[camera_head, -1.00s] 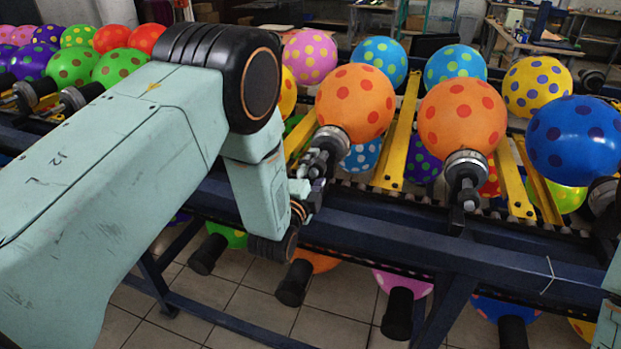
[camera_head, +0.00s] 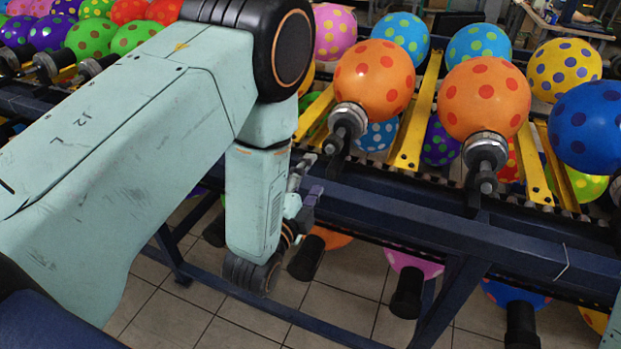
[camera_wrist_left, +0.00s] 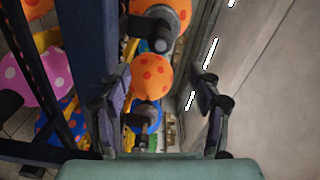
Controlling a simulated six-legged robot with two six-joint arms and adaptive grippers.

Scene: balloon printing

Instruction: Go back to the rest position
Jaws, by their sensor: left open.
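My left gripper (camera_head: 308,192) hangs low in front of the conveyor, partly hidden behind my left wrist. It is apart from the orange balloon with orange-red dots (camera_head: 374,80) and its dark holder (camera_head: 347,122). In the left wrist view my two fingers stand wide apart with nothing gripped between them (camera_wrist_left: 162,108). An orange balloon (camera_wrist_left: 152,75) shows beyond the gap between them. A second orange balloon (camera_head: 484,98) sits on the holder to the right. My right gripper is not in view; only a pale sliver of arm shows at the lower right edge.
The dark blue conveyor frame (camera_head: 430,220) runs across in front of me, close to my left gripper. Yellow bars (camera_head: 418,110) lie between the balloons. A blue balloon (camera_head: 588,125) is at the right. More balloons hang below the frame. Tiled floor (camera_head: 330,285) shows nearer.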

